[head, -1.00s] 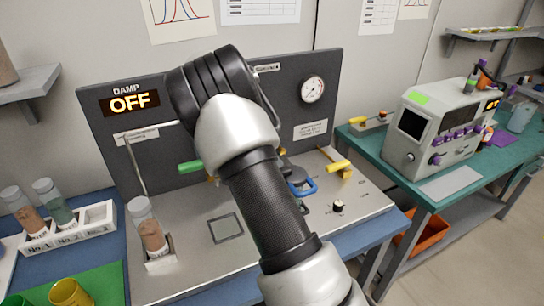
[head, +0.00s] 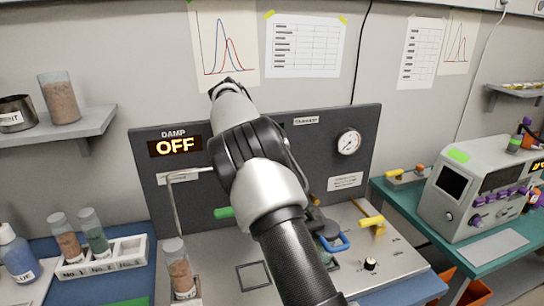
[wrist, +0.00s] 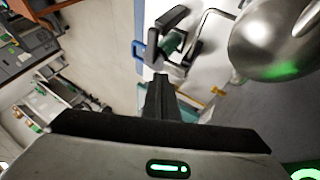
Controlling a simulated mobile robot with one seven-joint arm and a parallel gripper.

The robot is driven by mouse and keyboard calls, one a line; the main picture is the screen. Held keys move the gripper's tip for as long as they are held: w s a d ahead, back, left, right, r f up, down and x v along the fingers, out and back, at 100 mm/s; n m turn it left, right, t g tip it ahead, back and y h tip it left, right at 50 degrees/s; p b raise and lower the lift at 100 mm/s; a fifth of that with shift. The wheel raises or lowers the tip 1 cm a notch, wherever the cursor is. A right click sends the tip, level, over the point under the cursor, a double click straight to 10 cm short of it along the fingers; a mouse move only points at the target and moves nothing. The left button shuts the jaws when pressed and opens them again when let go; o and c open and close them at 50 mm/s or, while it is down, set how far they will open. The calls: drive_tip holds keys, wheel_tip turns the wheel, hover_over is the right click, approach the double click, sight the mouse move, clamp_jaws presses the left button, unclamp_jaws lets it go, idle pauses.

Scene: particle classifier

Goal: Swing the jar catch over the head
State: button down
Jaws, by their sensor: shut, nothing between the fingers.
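In the head view, a blue-handled dark part (head: 333,242), which may be the jar catch, sits on the grey bench unit just right of my arm. In the wrist view, a dark bracket (wrist: 172,22) stands beside a blue bar (wrist: 139,51), with a green piece partly inside it. A shiny rounded metal body (wrist: 275,45) is at upper right; I cannot tell if it is the head. My gripper (wrist: 160,82) is shut and empty, below the bracket in the picture and apparently apart from it. My arm hides the middle of the unit in the head view.
The unit's dark back panel (head: 350,115) shows DAMP OFF and a gauge (head: 349,141). A yellow handle (head: 371,221) and black knob (head: 370,264) stand right. A jar (head: 179,272) and a white rack (head: 128,252) stand left. A teal bench (head: 400,205) is at right.

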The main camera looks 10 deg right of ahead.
drive_tip(key=shift+p+v, duration=0.95)
drive_tip(key=shift+v, duration=1.55)
drive_tip(key=shift+r, duration=0.1)
drive_tip(key=s+d+r+n+t+y+p, duration=0.35)
drive_tip(key=s+r+n, duration=0.35)
drive_tip(key=s+r, duration=0.6)
drive_tip(key=s+a+f+n+t+y+p, duration=0.1)
drive_tip(key=s+a+n+t, duration=0.2)
drive_tip(key=s, duration=0.7)
drive_tip(key=s+a+f+n+t+y+p, duration=0.1)
drive_tip(key=s+a+f+n+t, duration=0.1)
drive_tip(key=s+n, duration=0.4)
drive_tip(key=s+a+t, duration=0.1)
drive_tip(key=s, duration=0.3)
drive_tip(key=shift+f+p, duration=0.25)
drive_tip(key=shift+p, duration=0.1)
drive_tip(key=shift+y, duration=0.25)
